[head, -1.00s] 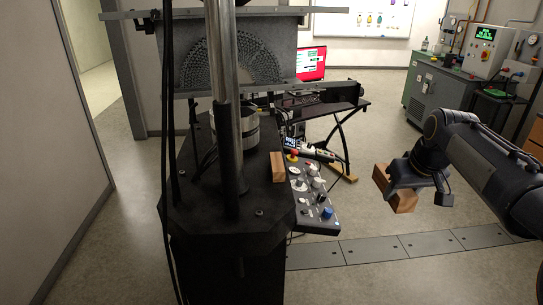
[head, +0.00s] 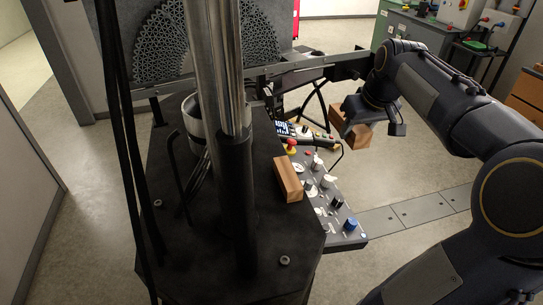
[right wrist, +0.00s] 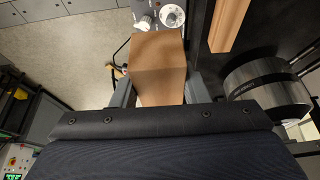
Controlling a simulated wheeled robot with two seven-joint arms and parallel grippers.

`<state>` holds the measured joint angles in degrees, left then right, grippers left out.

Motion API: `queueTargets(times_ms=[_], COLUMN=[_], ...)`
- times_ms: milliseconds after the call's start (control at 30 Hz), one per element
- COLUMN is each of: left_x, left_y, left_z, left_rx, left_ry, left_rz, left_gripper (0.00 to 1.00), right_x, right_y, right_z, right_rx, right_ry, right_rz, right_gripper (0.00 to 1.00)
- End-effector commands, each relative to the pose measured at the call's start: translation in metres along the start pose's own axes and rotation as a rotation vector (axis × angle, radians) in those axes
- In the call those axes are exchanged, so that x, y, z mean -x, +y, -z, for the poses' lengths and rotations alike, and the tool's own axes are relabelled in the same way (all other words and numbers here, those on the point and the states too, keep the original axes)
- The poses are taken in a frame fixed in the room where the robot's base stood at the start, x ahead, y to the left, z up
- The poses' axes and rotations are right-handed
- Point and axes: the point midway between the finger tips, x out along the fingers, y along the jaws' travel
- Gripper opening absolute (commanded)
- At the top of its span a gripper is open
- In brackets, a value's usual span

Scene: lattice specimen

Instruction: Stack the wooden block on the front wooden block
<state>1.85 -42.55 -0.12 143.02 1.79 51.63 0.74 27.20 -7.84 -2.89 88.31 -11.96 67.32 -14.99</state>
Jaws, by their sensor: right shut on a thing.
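My right gripper (head: 354,114) is shut on a wooden block (head: 340,121) and holds it in the air, right of the black machine base (head: 272,245). In the right wrist view the held block (right wrist: 158,65) sits between the two grey fingers. The front wooden block (head: 289,180) lies on the machine base near its right edge, beside the control panel. It also shows in the right wrist view (right wrist: 229,24), to the right of the held block and apart from it. My left gripper is not in view.
A control panel (head: 335,203) with knobs and a red button adjoins the base's right edge. A thick metal column (head: 212,70) rises from the base, left of the front block. A metal cylinder (right wrist: 268,95) shows at the right of the wrist view. Black cables hang at the left.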

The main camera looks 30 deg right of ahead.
Motion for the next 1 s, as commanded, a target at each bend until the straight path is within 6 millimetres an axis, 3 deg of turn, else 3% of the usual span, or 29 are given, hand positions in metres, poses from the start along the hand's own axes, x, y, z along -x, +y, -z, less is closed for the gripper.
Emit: queueTargets(times_ms=[167, 467, 600, 1000], left_x=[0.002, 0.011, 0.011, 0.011], left_y=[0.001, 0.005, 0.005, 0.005], left_z=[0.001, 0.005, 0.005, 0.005], left_rx=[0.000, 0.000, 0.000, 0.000], left_ry=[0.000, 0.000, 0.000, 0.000], left_rz=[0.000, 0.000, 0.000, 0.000], left_gripper=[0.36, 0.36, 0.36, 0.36], right_x=[-0.007, -0.042, -0.069, -0.107], right_y=[-0.016, -0.087, -0.110, -0.140], right_z=[0.001, 0.001, -0.005, -0.014], right_rx=[0.004, 0.007, 0.005, 0.003], right_ry=[-0.001, -0.004, -0.005, -0.003], right_rz=[0.002, 0.003, 0.003, 0.002], right_gripper=[0.15, 0.15, 0.15, 0.15])
